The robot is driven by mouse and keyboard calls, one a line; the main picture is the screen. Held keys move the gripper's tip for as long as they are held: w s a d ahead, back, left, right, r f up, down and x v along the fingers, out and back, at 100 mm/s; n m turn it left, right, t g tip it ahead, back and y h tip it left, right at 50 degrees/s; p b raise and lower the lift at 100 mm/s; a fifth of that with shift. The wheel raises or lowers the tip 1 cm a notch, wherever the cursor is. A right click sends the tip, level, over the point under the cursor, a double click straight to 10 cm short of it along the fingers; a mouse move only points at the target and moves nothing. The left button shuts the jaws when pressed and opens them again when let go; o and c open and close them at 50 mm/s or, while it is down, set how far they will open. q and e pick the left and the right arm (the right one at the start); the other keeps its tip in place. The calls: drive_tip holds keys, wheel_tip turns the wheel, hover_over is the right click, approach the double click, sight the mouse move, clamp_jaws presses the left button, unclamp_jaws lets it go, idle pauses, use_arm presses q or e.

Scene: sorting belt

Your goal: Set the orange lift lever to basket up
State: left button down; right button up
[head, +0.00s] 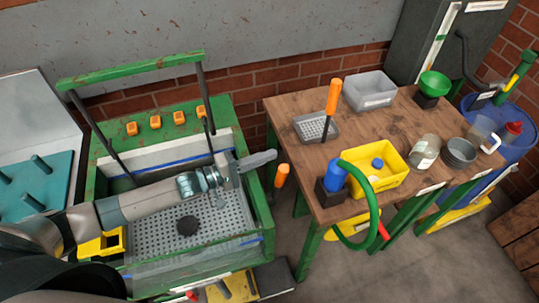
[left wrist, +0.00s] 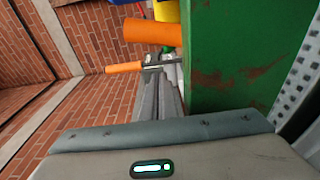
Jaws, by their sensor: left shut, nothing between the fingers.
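The orange lift lever handle (head: 282,175) stands nearly upright just outside the right side of the green wash station (head: 262,205). My left gripper (head: 272,156) reaches across the station from the left. It is shut and empty, with its tips close to the upper left of the handle. In the left wrist view the shut fingers (left wrist: 158,95) point up the picture beside the green side panel (left wrist: 232,60), and an orange handle (left wrist: 153,30) lies beyond the tips. I cannot tell whether they touch. The lever's lower part is hidden. My right gripper is not in view.
A perforated basket (head: 215,225) holding a dark round piece (head: 187,225) sits in the station. The wooden table (head: 290,118) at right carries another orange-handled rod (head: 333,95), a yellow bin (head: 392,180) and a green hose (head: 372,210). A narrow gap separates station and table.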

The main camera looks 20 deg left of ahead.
use_arm(q)
drive_tip(key=b+v, duration=0.3)
drive_tip(key=v, duration=0.5)
drive_tip(key=shift+s+a, duration=0.2)
drive_tip(key=shift+s, duration=0.15)
